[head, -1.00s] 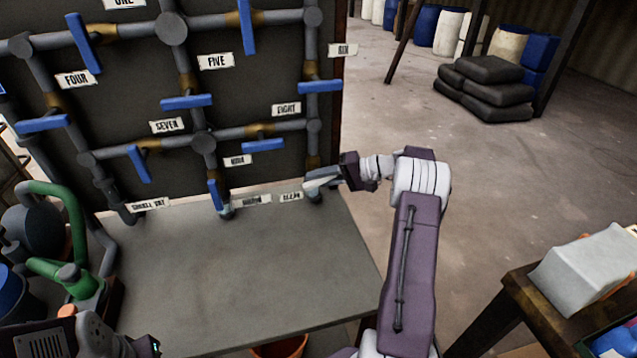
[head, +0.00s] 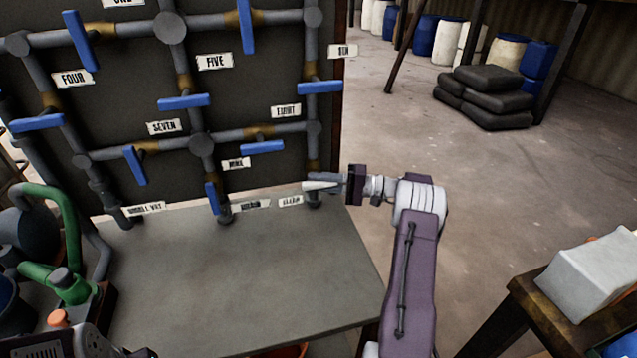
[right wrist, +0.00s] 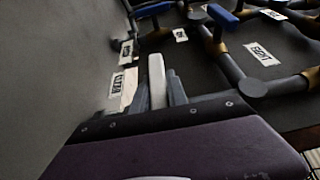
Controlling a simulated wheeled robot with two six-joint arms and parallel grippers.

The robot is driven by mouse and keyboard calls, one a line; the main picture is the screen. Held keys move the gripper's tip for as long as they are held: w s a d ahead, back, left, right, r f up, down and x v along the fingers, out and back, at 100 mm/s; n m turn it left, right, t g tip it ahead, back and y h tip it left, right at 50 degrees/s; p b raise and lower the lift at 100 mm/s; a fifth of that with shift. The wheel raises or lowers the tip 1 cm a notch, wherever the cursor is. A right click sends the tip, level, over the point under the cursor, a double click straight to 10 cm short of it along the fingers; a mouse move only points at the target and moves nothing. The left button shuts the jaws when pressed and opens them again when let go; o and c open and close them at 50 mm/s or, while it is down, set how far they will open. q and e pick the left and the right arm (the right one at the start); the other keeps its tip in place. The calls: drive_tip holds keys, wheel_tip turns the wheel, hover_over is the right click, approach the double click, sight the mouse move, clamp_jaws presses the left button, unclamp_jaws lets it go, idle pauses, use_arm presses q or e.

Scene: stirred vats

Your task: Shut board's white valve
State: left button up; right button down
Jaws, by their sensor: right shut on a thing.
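The white valve's handle (head: 311,186) is at the lower right of the dark pipe board (head: 258,68), above the grey table. It lies nearly level, crosswise to its upright pipe. My right gripper (head: 325,182) reaches in from the right and is shut on the handle. In the right wrist view the white handle (right wrist: 157,80) stands between the two grey fingers (right wrist: 160,88). Part of the handle is hidden by the fingers. A dark part of my left arm shows at the lower left edge; its fingers do not show.
Several blue valve handles (head: 184,102) and white labels (head: 290,201) sit on the board close by. The grey table (head: 225,275) is bare in the middle. A green pump (head: 75,288) stands at its left. A wooden table with a white block (head: 588,273) is at right.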

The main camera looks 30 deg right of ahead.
drive_tip(key=c, duration=1.3)
unclamp_jaws()
drive_tip(key=v, duration=0.9)
drive_tip(key=shift+p, duration=0.4)
